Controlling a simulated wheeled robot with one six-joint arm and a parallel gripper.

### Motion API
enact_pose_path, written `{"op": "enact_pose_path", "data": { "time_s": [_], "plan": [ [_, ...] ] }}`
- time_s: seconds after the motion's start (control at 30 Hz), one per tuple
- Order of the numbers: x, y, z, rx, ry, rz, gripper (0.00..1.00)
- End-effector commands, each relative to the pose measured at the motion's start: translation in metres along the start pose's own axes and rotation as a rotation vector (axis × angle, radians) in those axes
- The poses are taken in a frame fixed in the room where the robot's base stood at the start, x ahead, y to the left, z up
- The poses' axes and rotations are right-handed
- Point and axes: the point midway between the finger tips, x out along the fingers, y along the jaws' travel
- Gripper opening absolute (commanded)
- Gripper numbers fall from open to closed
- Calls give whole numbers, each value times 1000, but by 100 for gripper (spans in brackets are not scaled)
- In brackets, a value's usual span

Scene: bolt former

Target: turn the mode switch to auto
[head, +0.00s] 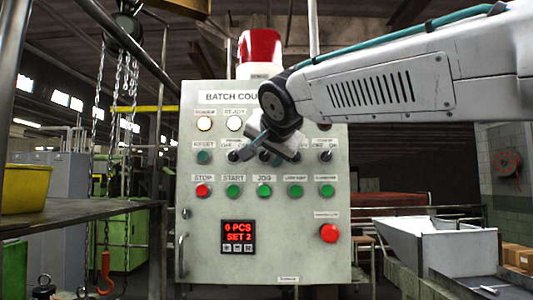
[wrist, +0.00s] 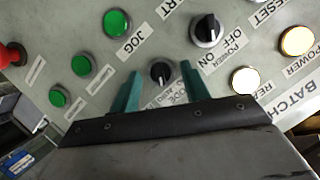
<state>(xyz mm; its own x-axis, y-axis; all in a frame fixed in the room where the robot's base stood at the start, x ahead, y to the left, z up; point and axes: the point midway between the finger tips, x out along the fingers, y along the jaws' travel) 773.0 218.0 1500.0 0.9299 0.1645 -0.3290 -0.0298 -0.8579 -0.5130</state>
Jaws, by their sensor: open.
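The mode switch (wrist: 161,72) is a small black rotary knob on the grey panel, with a label partly reading MODE below it in the wrist view. My gripper (wrist: 160,81) has two teal fingers, open, one on each side of the knob with gaps visible. How far the fingertips are from the panel face I cannot tell. The knob's pointer direction is too small to read surely. In the head view my gripper (head: 268,148) is in front of the switch row and hides most of the mode switch.
The power switch (wrist: 207,30) is close beside the right finger, and the green JOG button (wrist: 117,23) is near the left one. The panel (head: 200,255) also has a red stop button (head: 203,190), a red mushroom button (head: 329,233) and a red display (head: 238,236).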

Motion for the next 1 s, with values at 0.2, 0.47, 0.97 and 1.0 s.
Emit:
{"op": "enact_pose_path", "data": {
  "time_s": [0.2,0.47,0.97,1.0],
  "plan": [
    [-26,-1,0,0,0,-4,46],
    [-67,-1,0,0,0,-3,46],
    [-78,0,0,0,0,0,46],
    [-78,0,0,0,0,0,46]
  ]
}}
